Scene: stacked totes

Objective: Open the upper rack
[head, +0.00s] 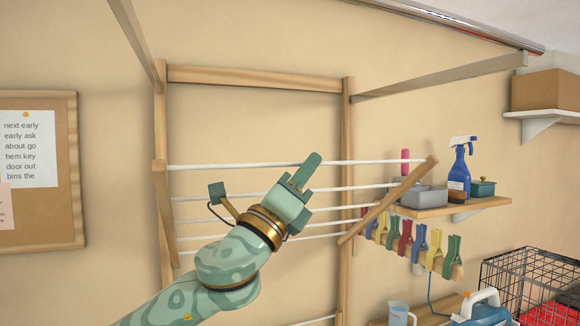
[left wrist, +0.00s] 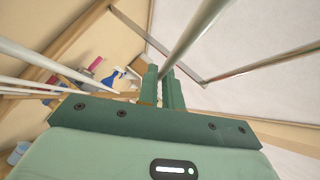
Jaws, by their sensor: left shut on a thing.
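The upper rack is a set of white rods (head: 230,202) between two wooden side arms, the right one (head: 388,201) tilted out from the wooden wall frame (head: 348,130). My left gripper (head: 305,172) is at the rack's outermost white rod, near its middle. In the left wrist view the fingers (left wrist: 164,88) are closed around this rod (left wrist: 190,42), which runs up and away between them. The fingers partly hide the rod in the head view. My right gripper is not in view.
A shelf (head: 470,207) with a blue spray bottle (head: 460,172) and a grey box (head: 423,196) is right of the rack. Several colored clothespins (head: 405,240) hang below. Metal struts (head: 440,76) and a rail (head: 460,24) are overhead. A black wire cage (head: 530,275) stands lower right.

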